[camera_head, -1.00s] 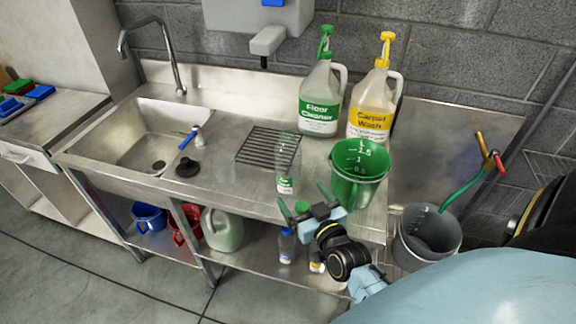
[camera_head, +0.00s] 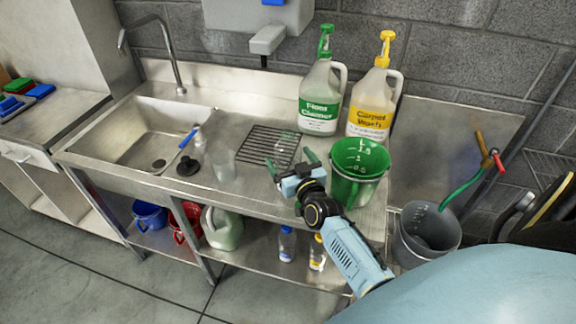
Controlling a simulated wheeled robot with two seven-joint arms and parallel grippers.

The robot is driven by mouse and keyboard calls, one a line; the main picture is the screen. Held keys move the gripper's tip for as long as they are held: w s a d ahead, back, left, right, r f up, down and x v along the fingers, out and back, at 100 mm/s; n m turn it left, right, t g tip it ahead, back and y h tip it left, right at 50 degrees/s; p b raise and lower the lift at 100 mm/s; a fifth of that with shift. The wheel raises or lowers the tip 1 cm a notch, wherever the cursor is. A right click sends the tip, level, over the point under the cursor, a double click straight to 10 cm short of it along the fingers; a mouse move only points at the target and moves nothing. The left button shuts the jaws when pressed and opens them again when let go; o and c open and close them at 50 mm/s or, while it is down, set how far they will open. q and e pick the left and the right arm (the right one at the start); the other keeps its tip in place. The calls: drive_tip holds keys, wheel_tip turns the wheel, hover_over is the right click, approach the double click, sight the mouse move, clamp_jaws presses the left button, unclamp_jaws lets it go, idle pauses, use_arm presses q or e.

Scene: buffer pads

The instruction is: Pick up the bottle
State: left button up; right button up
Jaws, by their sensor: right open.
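My right gripper (camera_head: 291,161) is open over the counter, its green fingertips pointing toward the back, just left of the green measuring jug (camera_head: 357,172). A faint clear shape (camera_head: 285,147) shows just beyond the fingers, at the wire rack; I cannot tell whether it is the bottle or whether the fingers touch it. Another clear, pale vessel (camera_head: 223,166) is on the counter left of the rack. The clear bottle's green label is not visible now. My left gripper is not in view.
Floor Cleaner (camera_head: 320,98) and Carpet Wash (camera_head: 373,102) jugs stand at the back. The sink (camera_head: 150,130) is left, with a black plug (camera_head: 187,166) beside it. Small bottles (camera_head: 287,244) stand on the lower shelf. A grey bucket (camera_head: 427,232) is right.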

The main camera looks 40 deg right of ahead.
drive_tip(key=shift+x, duration=1.1)
drive_tip(key=shift+s, duration=0.1)
drive_tip(key=c, duration=1.1)
